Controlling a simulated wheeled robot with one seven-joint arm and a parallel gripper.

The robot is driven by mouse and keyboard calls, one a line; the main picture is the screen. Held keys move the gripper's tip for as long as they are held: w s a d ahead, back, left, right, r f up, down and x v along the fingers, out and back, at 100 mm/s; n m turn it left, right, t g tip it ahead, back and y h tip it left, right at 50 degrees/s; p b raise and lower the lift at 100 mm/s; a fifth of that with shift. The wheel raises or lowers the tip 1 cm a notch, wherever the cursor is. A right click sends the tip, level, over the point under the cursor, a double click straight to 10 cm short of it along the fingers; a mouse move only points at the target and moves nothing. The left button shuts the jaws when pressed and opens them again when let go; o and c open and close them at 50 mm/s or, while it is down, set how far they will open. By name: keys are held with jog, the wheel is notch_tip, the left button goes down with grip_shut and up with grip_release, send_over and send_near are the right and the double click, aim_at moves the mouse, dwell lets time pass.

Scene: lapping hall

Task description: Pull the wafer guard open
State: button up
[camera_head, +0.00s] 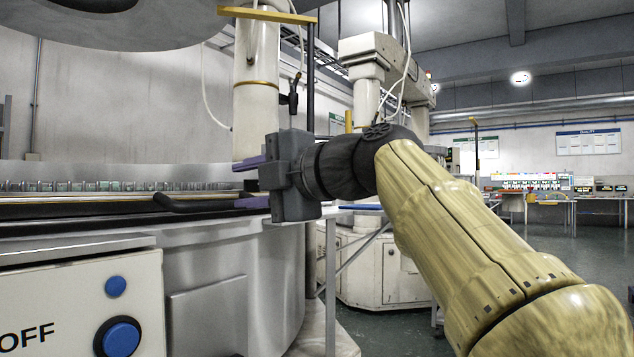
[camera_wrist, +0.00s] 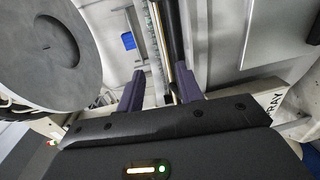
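What looks like the wafer guard is a long low strip (camera_head: 110,186) with a pale, see-through upper part, along the top edge of the grey machine at left. A dark curved bar (camera_head: 195,204), perhaps its handle, sticks out near its right end. In the wrist view the strip (camera_wrist: 158,45) runs down between the fingers, with a black bar (camera_wrist: 174,40) beside it. My gripper (camera_head: 250,182) is at the right end of the strip, its purple fingers pointing left. It also shows in the wrist view (camera_wrist: 160,82), fingers apart. I cannot tell whether they touch anything.
A big grey disc (camera_head: 130,25) hangs overhead at upper left. A white panel (camera_head: 75,305) with blue buttons stands at front left. A pale column (camera_head: 256,90) rises behind my gripper. Open floor (camera_head: 560,245) lies at right.

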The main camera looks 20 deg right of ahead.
jog(key=b+v, duration=0.1)
jog(key=v, duration=1.3)
jog(key=shift+b, duration=0.35)
jog(key=shift+f, duration=0.1)
jog(key=shift+c, duration=0.3)
